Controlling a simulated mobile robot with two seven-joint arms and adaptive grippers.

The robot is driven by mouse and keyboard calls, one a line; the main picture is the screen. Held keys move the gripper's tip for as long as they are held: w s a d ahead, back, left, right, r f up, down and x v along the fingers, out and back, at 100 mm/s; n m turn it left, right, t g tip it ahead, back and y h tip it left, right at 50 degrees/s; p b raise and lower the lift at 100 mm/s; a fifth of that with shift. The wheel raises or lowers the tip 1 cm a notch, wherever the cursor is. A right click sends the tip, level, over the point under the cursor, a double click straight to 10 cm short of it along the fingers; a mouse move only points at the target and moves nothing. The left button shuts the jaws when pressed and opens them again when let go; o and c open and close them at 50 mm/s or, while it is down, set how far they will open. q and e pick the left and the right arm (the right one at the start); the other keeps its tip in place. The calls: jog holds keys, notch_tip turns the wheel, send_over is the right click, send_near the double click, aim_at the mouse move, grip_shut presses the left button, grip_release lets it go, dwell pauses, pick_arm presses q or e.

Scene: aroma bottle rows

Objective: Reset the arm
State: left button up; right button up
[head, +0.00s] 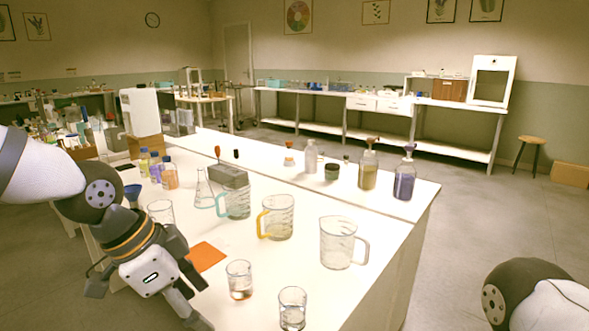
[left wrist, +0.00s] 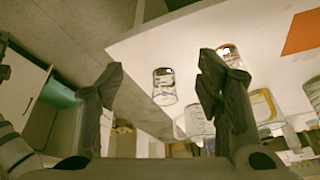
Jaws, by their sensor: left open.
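My left gripper (head: 202,304) is at the left front of the white table, beside the orange mat and left of a small glass beaker (head: 239,280). Its two fingers are spread, and nothing is between them. In the left wrist view the fingers of the left gripper (left wrist: 162,75) stand wide apart, with glass beakers and the table edge beyond. My right gripper is outside the views; only part of my right arm shows at the lower right of the head view.
The white table (head: 300,262) holds an orange mat (head: 207,256), another small beaker (head: 292,308), a clear jug (head: 338,243), a yellow-handled jug (head: 277,217) and a teal-handled jug (head: 236,205). Dark-purple (head: 403,182) and yellowish (head: 368,172) bottles stand at the far side. Floor is open at right.

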pick_arm(q)
jog(key=s+d+f+n+g, duration=0.15)
jog(key=s+f+n, duration=0.25)
jog(key=s+f, duration=0.55)
jog(key=s+f+n+g, duration=0.25)
jog(key=s+f, duration=0.45)
jog(key=f, duration=0.6)
jog(key=s+a+f+n+y, duration=0.2)
jog(key=s+a+f+n, duration=0.1)
jog(key=s, duration=0.6)
jog(key=s+a+f+n+y, duration=0.2)
jog(key=s+a, duration=0.3)
jog(key=s, duration=0.4)
jog(key=shift+s+a+f+n+g, duration=0.25)
jog(key=shift+s+f+n+g, duration=0.1)
jog(key=shift+f+n+g, duration=0.15)
